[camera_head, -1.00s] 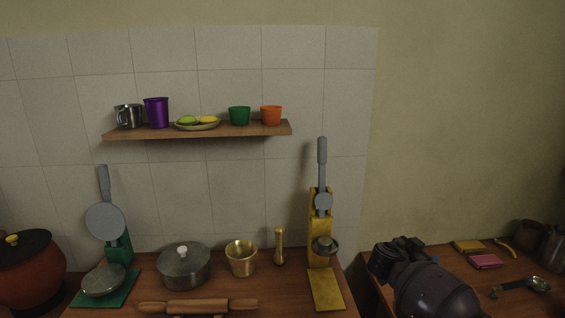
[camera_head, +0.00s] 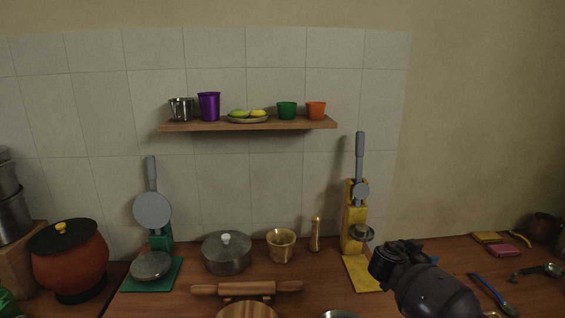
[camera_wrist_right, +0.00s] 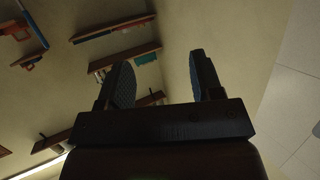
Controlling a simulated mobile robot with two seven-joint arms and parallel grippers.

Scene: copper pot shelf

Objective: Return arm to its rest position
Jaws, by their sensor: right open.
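My right arm comes up from the bottom of the head view, and its dark wrist and gripper (camera_head: 400,256) are in front of the counter, to the right of the yellow press stand. In the right wrist view my right gripper (camera_wrist_right: 160,82) has its two fingers wide apart with nothing between them. That view looks past the fingers at a wall with shelves. My left gripper is not in view.
The counter holds a red pot (camera_head: 70,262), a green press stand (camera_head: 160,242), a lidded pan (camera_head: 226,255), a brass mortar (camera_head: 281,245), a rolling pin (camera_head: 246,288) and a yellow press stand (camera_head: 354,232). A wall shelf (camera_head: 250,125) holds cups. Tools such as blue pliers (camera_head: 492,295) lie at right.

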